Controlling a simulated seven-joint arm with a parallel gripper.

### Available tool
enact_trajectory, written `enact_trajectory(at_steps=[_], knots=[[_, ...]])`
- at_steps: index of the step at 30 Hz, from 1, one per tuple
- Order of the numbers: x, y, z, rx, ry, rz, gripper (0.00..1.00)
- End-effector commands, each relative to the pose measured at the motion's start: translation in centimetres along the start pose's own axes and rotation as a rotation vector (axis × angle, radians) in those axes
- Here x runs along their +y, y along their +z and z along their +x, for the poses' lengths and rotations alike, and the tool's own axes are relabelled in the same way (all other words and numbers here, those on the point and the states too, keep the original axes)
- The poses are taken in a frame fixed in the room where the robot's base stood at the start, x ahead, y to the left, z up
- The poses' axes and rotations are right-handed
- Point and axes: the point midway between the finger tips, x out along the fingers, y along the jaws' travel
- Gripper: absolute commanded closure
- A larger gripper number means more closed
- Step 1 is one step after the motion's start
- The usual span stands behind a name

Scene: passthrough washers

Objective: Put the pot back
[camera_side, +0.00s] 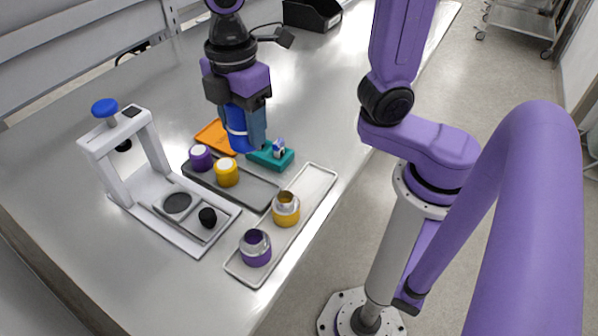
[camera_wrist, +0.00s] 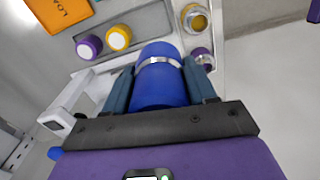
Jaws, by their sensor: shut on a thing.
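My gripper (camera_side: 248,138) is shut on a blue pot (camera_side: 236,124) with a pale band. In the wrist view the blue pot (camera_wrist: 160,88) lies between the two fingers, with a silvery band around it. In the side view the pot appears over or near the orange plate and the back end of the dark grey tray (camera_side: 262,194); its exact height above the table is hard to tell. The dark tray bears a purple pot (camera_side: 200,158) and a yellow pot (camera_side: 227,172), both with white tops.
A light metal tray (camera_side: 312,185) holds yellow (camera_side: 286,208) and purple (camera_side: 255,248) open containers. A white frame (camera_side: 155,150) with a blue knob stands left. An orange plate (camera_side: 212,136) and teal block (camera_side: 262,158) lie behind.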

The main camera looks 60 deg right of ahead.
Motion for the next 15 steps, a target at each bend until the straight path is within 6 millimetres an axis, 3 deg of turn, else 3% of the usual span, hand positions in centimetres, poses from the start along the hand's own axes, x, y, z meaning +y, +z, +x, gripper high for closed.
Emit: enact_trajectory(at_steps=[15], knots=[[-2.8,6.4,4.6,-0.001,-0.002,-0.631,0.88]])
